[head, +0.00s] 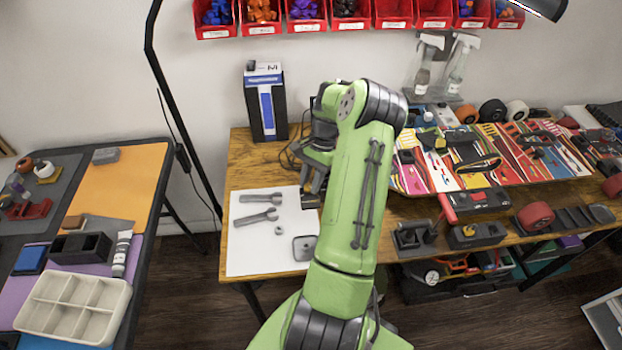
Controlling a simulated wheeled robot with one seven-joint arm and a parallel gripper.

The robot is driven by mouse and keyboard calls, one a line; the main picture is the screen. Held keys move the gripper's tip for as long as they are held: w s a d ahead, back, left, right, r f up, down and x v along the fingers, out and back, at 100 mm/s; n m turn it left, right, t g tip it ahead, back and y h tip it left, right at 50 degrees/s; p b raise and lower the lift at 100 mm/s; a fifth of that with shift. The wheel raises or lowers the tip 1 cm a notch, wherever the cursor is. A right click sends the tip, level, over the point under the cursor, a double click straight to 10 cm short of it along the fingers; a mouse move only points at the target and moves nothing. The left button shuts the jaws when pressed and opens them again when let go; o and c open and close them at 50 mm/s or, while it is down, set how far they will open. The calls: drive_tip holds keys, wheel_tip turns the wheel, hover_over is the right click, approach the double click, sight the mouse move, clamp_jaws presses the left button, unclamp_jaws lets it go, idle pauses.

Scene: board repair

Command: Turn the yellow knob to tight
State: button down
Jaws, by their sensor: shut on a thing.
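My gripper (313,187) is at the end of my green arm, over the right edge of a white sheet (250,240) on the wooden workbench. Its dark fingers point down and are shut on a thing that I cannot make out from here. I see no yellow knob in the head view. My arm and gripper cover the part of the bench where they stand. A small dark object shows just below the fingers, too small to name.
Two grey wrenches (261,198), a nut (251,230) and a square grey plate (304,248) lie on the sheet. A dark box (266,105) stands behind. Colourful skateboard decks (490,158) and wheels crowd the bench's right. A side table (155,188) stands left.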

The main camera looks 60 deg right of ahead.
drive_tip(key=c, duration=0.9)
unclamp_jaws()
drive_tip(key=shift+o, duration=0.2)
drive_tip(key=p+v, duration=0.4)
drive_tip(key=v, duration=1.1)
drive_tip(key=shift+d+r, duration=0.2)
drive_tip(key=shift+r, duration=0.15)
